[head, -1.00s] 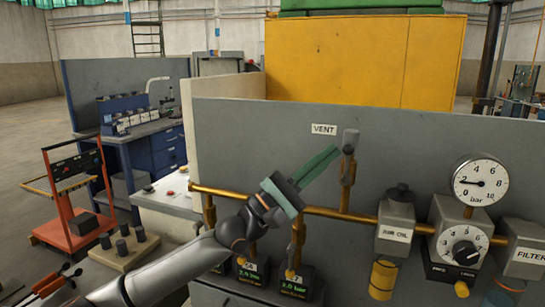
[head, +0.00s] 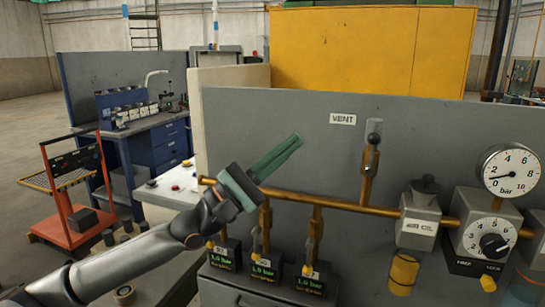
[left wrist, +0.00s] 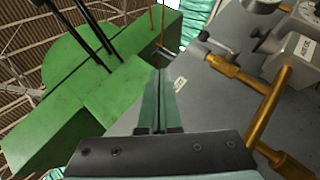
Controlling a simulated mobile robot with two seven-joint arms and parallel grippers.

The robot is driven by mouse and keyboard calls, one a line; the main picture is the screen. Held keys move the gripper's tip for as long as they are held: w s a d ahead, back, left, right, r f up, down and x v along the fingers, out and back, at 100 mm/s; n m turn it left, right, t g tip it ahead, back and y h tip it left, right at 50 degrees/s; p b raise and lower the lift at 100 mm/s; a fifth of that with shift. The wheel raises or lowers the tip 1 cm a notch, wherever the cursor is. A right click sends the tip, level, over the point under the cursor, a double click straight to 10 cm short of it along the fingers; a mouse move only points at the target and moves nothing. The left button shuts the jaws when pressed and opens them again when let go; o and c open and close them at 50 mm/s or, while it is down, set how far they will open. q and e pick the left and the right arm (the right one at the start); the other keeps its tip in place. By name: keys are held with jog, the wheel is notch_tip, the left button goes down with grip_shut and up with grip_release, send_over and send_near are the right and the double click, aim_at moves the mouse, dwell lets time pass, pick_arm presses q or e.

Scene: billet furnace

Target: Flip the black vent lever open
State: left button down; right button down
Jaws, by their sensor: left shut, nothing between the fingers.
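The vent fitting (head: 371,160) stands on a brass branch of the pipe, right of the VENT label (head: 343,119) on the grey panel. A grey cylinder (head: 375,128) tops it. A small dark part shows below the cylinder, but I cannot make out the black lever's position. The brass branch also shows in the left wrist view (left wrist: 236,76). My left gripper (head: 298,141) is shut and empty, its green fingers pointing up and right. In the head view its tips are left of the vent fitting, apart from it. My right gripper is not in view.
The brass pipe (head: 334,204) runs right to the air oil unit (head: 420,213), regulator (head: 487,236) and pressure gauge (head: 511,169). Several small displays reading about 1.6 bar, one being (head: 265,270), sit below. An orange cart (head: 67,197) stands far left.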

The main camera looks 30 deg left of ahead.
pick_arm(q)
jog(key=shift+s+a+b, duration=0.35)
jog(key=shift+s+a, duration=0.45)
jog(key=shift+s, duration=0.05)
jog(key=s+d+f+m+g+y, duration=0.1)
jog(key=d+f+m+g+y, duration=0.15)
jog(key=f, duration=0.85)
jog(key=s+d+f+m+g+y, duration=0.1)
jog(key=d+f+m+g+y, duration=0.2)
jog(key=f, duration=0.7)
jog(key=s+d+f+m+g+y, duration=0.1)
jog(key=d+f+m+g+y, duration=0.25)
jog(key=f, duration=0.75)
jog(key=s+a+f+m+g+y, duration=0.15)
jog(key=s+f+m+g, duration=0.3)
jog(key=s+f, duration=0.45)
jog(key=s+f+m+g+y, duration=0.4)
jog(key=s+f, duration=0.3)
jog(key=s, duration=0.5)
jog(key=w+d+f+t+h+p, duration=0.1)
jog(key=w+d+f+t, duration=0.1)
jog(key=f+t, duration=0.1)
jog(key=w+d+f+m+t+h+p, duration=0.1)
jog(key=w+d+f+t+h, duration=0.1)
jog(key=f, duration=0.4)
jog(key=shift+w+d+t, duration=0.35)
jog(key=shift+w+t, duration=0.1)
jog(key=shift+w, duration=0.15)
